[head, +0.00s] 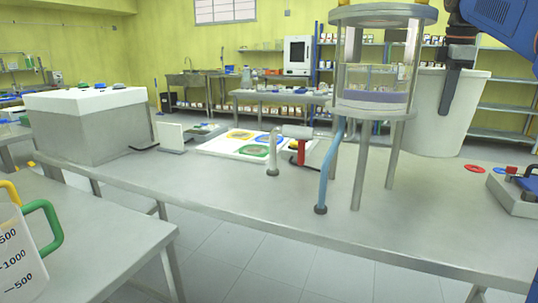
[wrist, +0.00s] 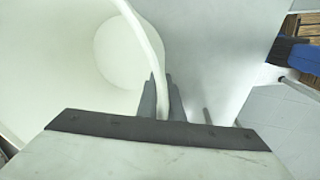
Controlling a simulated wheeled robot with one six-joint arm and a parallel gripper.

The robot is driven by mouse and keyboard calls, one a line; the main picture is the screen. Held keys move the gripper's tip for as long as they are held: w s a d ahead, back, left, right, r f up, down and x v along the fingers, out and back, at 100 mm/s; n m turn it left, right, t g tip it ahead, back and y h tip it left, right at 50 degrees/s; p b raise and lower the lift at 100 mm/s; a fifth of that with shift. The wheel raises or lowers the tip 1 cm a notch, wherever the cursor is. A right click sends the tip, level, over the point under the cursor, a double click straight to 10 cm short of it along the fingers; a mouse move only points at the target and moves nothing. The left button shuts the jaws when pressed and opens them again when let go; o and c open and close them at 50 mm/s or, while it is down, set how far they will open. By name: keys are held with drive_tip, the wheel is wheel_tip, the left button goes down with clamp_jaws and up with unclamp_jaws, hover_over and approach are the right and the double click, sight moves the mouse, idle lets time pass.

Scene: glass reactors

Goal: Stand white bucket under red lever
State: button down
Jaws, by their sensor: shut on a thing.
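The white bucket (head: 432,125) is upright at the right in the head view, partly behind the glass reactor. My gripper (head: 448,105) is shut on the bucket's rim, with one dark finger down its outside. In the wrist view the thin white rim passes between the fingers (wrist: 163,98), and the bucket's inside (wrist: 60,60) fills the left. I cannot tell whether its base touches the table. The red lever (head: 301,152) hangs at a pale tap (head: 297,131) left of the reactor, well left of the bucket.
The glass reactor (head: 371,90) stands on metal legs on the grey table (head: 240,205), between bucket and lever. A blue hose (head: 329,170) runs down beside it. A grey post (head: 272,155) and a tray with coloured rings (head: 235,147) are left of the lever.

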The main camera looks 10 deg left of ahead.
sight(435, 136)
drive_tip(key=shift+w, duration=0.4)
drive_tip(key=shift+f, duration=5.05)
drive_tip(key=c, duration=1.9)
unclamp_jaws()
